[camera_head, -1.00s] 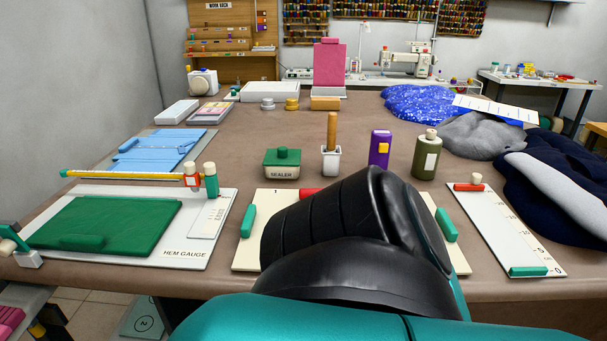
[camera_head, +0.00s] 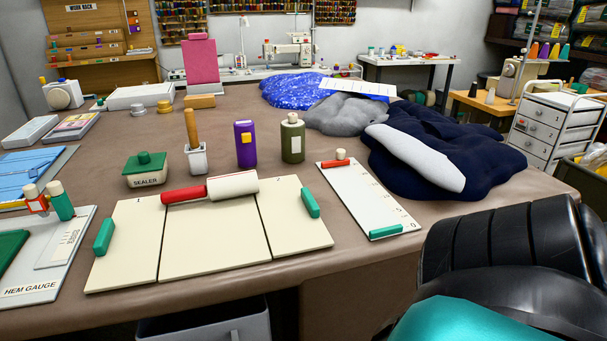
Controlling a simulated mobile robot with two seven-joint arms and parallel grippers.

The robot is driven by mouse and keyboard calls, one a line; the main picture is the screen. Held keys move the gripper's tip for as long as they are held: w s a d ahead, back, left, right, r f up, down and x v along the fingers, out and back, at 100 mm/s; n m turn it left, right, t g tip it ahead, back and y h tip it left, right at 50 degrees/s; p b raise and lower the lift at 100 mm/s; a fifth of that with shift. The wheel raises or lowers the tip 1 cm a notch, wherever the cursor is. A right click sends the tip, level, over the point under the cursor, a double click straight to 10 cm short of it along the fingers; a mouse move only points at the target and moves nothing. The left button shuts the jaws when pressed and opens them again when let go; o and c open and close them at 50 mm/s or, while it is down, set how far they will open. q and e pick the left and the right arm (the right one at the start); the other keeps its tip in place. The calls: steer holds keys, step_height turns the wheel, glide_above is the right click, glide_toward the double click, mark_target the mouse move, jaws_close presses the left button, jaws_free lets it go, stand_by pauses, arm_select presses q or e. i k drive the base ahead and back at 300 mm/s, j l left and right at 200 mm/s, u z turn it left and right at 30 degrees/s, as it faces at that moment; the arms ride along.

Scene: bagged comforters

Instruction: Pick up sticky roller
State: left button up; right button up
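The sticky roller appears to be the one with a red handle and a cream cylinder (camera_head: 233,186). It lies along the back edge of a cream three-panel board (camera_head: 212,248) on the brown table, with the red handle to the left. Nothing covers it. A black and teal part of my arm shows at the lower right, well apart from the roller. Neither gripper's fingers are in view.
Behind the board stand a green-lidded sealer tub (camera_head: 145,170), a wooden-handled brush in a white pot (camera_head: 196,158), a purple bottle (camera_head: 245,145) and an olive bottle (camera_head: 292,138). A white ruled board (camera_head: 365,200) and dark blue fabric (camera_head: 430,150) lie to the right.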

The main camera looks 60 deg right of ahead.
mark_target(219, 188)
steer(key=i+z, duration=0.1)
steer(key=z, duration=1.15)
steer(key=k+u, duration=0.15)
